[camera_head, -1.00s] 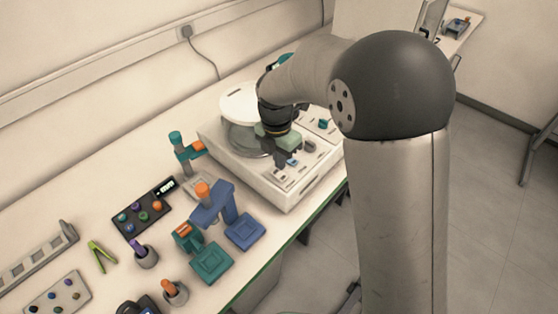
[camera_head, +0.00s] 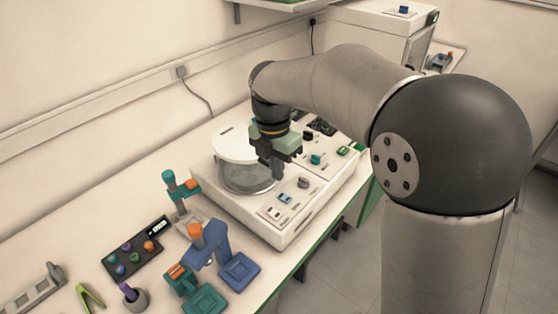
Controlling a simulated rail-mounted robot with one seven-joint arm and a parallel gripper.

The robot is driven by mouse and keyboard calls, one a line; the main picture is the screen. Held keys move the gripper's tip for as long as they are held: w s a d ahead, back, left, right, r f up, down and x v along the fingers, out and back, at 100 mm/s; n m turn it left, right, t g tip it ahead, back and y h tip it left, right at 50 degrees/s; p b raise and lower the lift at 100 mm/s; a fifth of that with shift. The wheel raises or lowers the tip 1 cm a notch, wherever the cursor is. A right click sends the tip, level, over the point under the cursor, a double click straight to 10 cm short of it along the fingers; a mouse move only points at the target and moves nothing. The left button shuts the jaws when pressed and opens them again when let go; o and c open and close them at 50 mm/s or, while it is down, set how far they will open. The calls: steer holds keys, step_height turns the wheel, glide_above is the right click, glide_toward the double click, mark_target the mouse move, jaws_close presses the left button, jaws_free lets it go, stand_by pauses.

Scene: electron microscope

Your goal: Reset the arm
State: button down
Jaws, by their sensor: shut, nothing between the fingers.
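My gripper (camera_head: 279,168) is at the end of my arm, in the middle of the camera_head view. It points down above the white machine (camera_head: 285,228), beside the round clear chamber (camera_head: 247,178) with its white lid. Its fingers are dark and shut, with nothing held. The fingertips appear above the machine's top panel; I cannot tell the exact gap. My arm reaches in from the right, with its large dark joint at the right.
A blue stand (camera_head: 238,270) and a teal stand (camera_head: 203,298) are in front of the machine. A teal-topped post (camera_head: 169,178) stands at its left. A dark tray of coloured knobs (camera_head: 134,256) lies further left. A white cabinet (camera_head: 385,35) stands behind my arm.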

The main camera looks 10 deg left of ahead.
steer(key=s+d+f+m, duration=0.2)
steer(key=s+d+m, duration=0.8)
steer(key=m, duration=0.4)
steer(key=s+d+f+m, duration=0.3)
steer(key=s+d+m, duration=0.7)
steer(key=m, duration=0.5)
steer(key=shift+d+t+y, duration=0.3)
steer(key=shift+d+t, duration=0.1)
steer(key=shift+d, duration=0.25)
steer(key=shift+s, duration=0.1)
